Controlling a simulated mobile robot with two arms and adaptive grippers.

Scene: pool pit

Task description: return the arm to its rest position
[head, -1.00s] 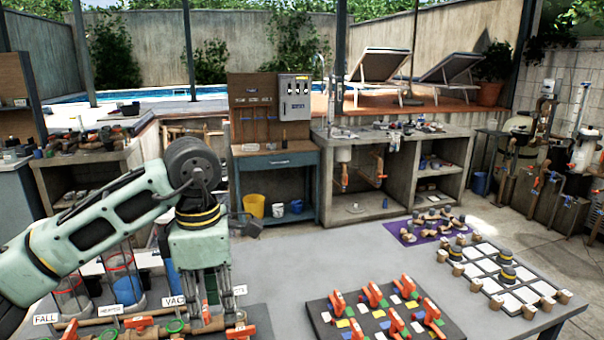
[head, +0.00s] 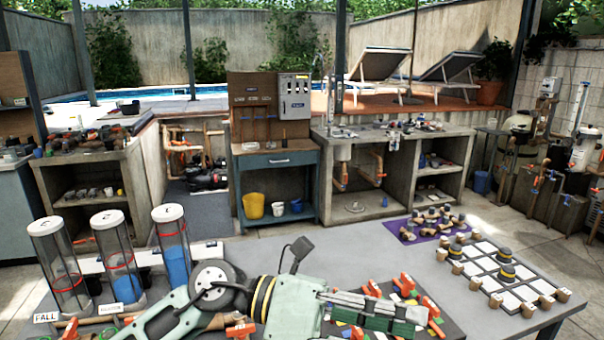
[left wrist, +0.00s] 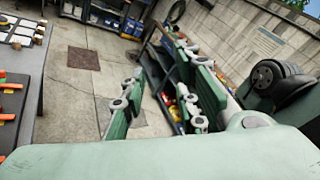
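My left arm reaches in from the lower left of the head view, low over the front of the grey table (head: 370,245). My left gripper (head: 418,318) points right, in front of the dark board with orange-handled valves (head: 455,325), and hides much of it. In the left wrist view the left gripper's two green fingers (left wrist: 165,105) stand apart with nothing between them. My right arm and right gripper are not in view.
A white-tiled grid board (head: 490,275) and a purple mat with fittings (head: 405,236) lie at right. The table's back middle is clear.

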